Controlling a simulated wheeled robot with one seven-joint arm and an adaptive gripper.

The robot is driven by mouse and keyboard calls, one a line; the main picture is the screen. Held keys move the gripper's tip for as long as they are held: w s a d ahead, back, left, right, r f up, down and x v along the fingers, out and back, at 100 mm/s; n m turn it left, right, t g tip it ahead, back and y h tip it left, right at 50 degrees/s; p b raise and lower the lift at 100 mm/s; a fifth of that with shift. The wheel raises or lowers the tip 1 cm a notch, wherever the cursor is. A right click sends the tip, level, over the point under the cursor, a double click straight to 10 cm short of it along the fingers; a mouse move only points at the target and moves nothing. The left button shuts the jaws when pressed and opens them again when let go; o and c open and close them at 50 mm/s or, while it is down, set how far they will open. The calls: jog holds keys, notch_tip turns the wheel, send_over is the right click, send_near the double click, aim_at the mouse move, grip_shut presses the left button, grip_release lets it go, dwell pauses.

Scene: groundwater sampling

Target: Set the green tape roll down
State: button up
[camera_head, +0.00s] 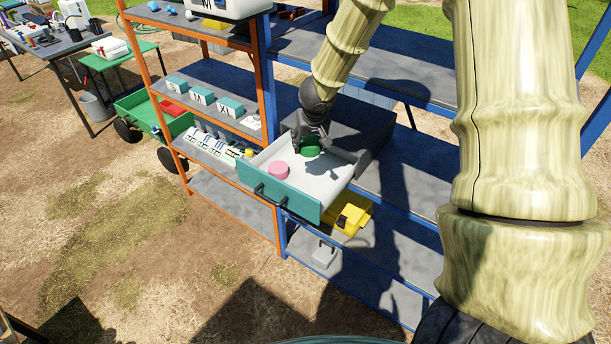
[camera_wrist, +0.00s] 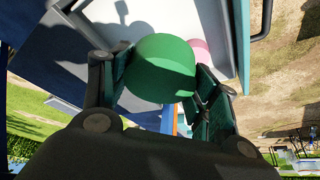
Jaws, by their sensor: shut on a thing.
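The green tape roll (camera_wrist: 160,68) is held between the two fingers of my gripper (camera_wrist: 158,85) in the wrist view. In the head view the green tape roll (camera_head: 308,148) is at the tip of my gripper (camera_head: 311,140), over the inside of an open drawer (camera_head: 318,173). The drawer has a teal front with dark handles. I cannot tell whether the roll touches the drawer floor. A pink roll (camera_head: 278,170) lies in the drawer, left of the green one. The pink roll also shows behind it in the wrist view (camera_wrist: 201,49).
The drawer sits in a dark cabinet (camera_head: 362,130) on a blue shelf rack (camera_head: 400,170). A yellow item (camera_head: 349,212) stands on the shelf below. An orange-framed rack (camera_head: 225,125) with labelled boxes stands at the left. The drawer floor has free room around the rolls.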

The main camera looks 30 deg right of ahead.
notch_tip(320, 180, down, 6)
jog(key=b, duration=0.9)
send_over(309, 186)
jog(key=s, duration=0.1)
jog(key=f, duration=0.6)
jog(key=shift+a+f, duration=0.2)
jog(key=shift+f, duration=0.1)
jog(key=shift+f+b, duration=0.5)
jog(key=shift+f, duration=1.75)
jog(key=shift+r, duration=0.1)
jog(key=shift+a, duration=0.1)
jog(key=o, duration=1)
jog(key=shift+o, duration=0.2)
